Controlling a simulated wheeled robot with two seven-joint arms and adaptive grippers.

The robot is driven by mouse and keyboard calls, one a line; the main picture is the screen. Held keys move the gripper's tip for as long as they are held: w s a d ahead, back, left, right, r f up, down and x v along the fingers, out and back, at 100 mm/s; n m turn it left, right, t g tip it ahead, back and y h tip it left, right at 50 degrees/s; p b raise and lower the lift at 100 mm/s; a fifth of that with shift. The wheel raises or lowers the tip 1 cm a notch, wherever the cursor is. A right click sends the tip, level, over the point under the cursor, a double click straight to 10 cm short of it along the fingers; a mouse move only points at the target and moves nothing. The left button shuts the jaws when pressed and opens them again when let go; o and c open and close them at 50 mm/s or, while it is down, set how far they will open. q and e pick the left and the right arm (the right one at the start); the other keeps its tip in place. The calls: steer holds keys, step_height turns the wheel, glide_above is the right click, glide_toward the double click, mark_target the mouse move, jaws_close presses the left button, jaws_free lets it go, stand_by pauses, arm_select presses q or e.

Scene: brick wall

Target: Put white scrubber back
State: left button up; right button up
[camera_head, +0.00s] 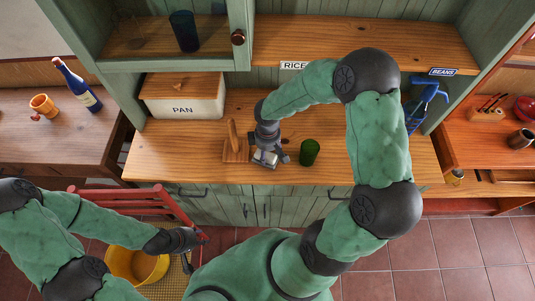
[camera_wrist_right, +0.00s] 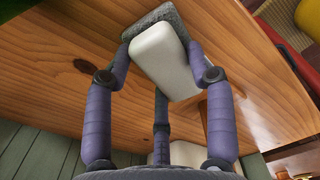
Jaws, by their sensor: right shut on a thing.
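The white scrubber (camera_head: 269,157) is a small white block with a grey rough pad, low over the front of the wooden counter. My right gripper (camera_head: 267,154) is shut on it; the right wrist view shows the scrubber (camera_wrist_right: 163,58) between the fingers (camera_wrist_right: 167,62). I cannot tell if the scrubber touches the counter. My left gripper (camera_head: 197,238) is low on the left, far from the scrubber, near a red chair. Its fingers are too small to tell whether they are open.
A wooden holder (camera_head: 236,150) stands just left of the right gripper, and a green cup (camera_head: 309,152) to its right. A PAN box (camera_head: 183,100) is behind left. A blue rack (camera_head: 424,104) stands at the right. A RICE shelf (camera_head: 350,40) overhangs the counter (camera_head: 160,160).

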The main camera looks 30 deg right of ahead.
mark_target(267, 153)
steer(key=shift+f, duration=0.7)
steer(key=shift+f, duration=0.1)
steer(key=o, duration=1)
steer(key=shift+r, duration=0.25)
step_height(267, 153, up, 12)
steer(key=shift+f+p, duration=0.15)
steer(key=shift+p, duration=0.8)
